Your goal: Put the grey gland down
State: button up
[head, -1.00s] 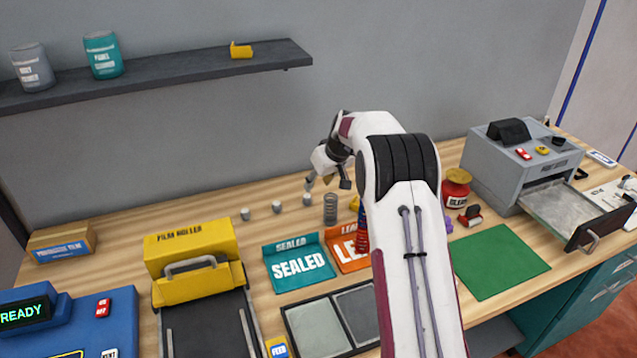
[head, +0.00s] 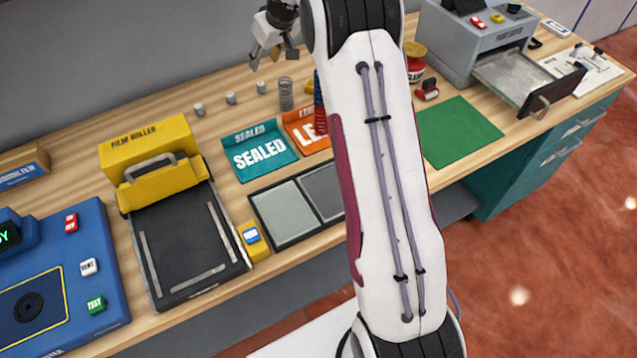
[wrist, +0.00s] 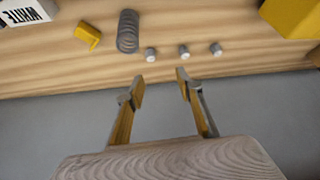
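Three small grey cylinders stand in a row on the wooden bench near the wall, at the left (head: 199,109), middle (head: 230,98) and right (head: 261,87). They look alike, so I cannot tell which is the grey gland. They also show in the wrist view, at the left (wrist: 151,54), middle (wrist: 184,51) and right (wrist: 216,48). My gripper (head: 268,55) is above the bench, behind the right cylinder and the spring. In the wrist view my gripper (wrist: 160,78) is open, with nothing between its fingers and the cylinders beyond its tips.
A grey coil spring (head: 286,93) stands beside the right cylinder. A yellow part (wrist: 88,38) lies past it. The teal SEALED pouch (head: 259,152), an orange pouch (head: 300,128) and the yellow film roller (head: 150,150) are in front. Bench around the cylinders is clear.

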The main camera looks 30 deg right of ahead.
jog(key=s+a+r, duration=0.5)
jog(key=s+r, duration=0.3)
jog(key=s, duration=0.4)
jog(key=s+a+r, duration=0.4)
jog(key=s+r, duration=0.4)
jog(key=s, duration=0.3)
jog(key=s+a+f+m, duration=0.1)
jog(key=s+f, duration=0.1)
jog(key=s, duration=1.1)
jog(key=s+a+f+m+h, duration=0.1)
jog(key=s+a+f, duration=0.1)
jog(key=s, duration=1.2)
